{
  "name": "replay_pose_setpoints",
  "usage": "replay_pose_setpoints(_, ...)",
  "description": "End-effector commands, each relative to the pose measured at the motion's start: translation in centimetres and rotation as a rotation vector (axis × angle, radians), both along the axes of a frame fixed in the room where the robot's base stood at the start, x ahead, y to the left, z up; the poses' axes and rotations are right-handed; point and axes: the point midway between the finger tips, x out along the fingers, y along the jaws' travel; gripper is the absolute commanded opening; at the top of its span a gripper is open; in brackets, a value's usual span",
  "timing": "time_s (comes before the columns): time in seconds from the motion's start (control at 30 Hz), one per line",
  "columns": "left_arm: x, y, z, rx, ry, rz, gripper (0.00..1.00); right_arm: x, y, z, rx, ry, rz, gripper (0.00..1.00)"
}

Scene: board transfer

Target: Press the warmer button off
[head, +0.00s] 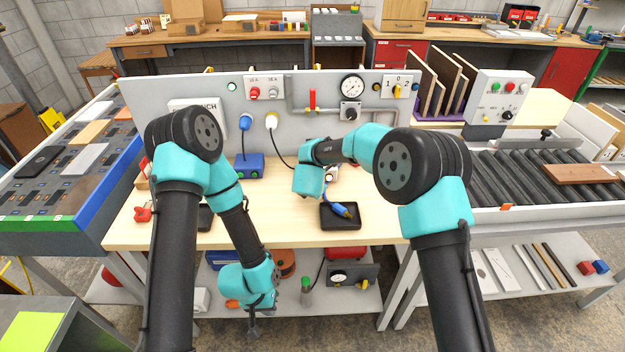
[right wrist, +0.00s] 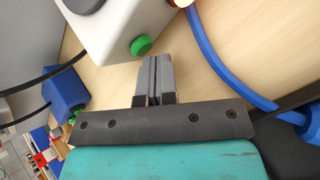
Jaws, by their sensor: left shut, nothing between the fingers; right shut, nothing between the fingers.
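In the right wrist view a white box (right wrist: 115,35) carries a round green button (right wrist: 141,46), which looks like the warmer button. My right gripper (right wrist: 155,60) is shut and empty, its fingertips just below and right of that button, with a small gap seeming to remain. In the head view only a bit of the white box (head: 333,172) seems to show; my right arm hides the button and the right fingertips. My left gripper (head: 254,331) hangs low in front of the bench, shut and empty, far from the box.
A blue box (head: 250,167) stands left on the bench and also shows in the wrist view (right wrist: 65,93). A blue cable (right wrist: 222,62) runs close right of my right gripper. A black tray (head: 341,224) lies near the front edge. The back panel (head: 215,92) stands behind.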

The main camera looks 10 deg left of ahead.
Motion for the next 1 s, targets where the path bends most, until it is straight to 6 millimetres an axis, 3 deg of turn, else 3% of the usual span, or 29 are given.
replay_pose_setpoints(0.47, 0.0, 0.0, 0.0, 0.0, 0.0, 0.0, 0.0, 0.42, 0.11, 0.01, 0.001, 0.0, -0.001, 0.0)
replay_pose_setpoints(1.0, 0.0, 0.0, 0.0, 0.0, 0.0, 0.0, 0.0, -0.45, -0.12, 0.06, 0.001, 0.0, -0.001, 0.0)
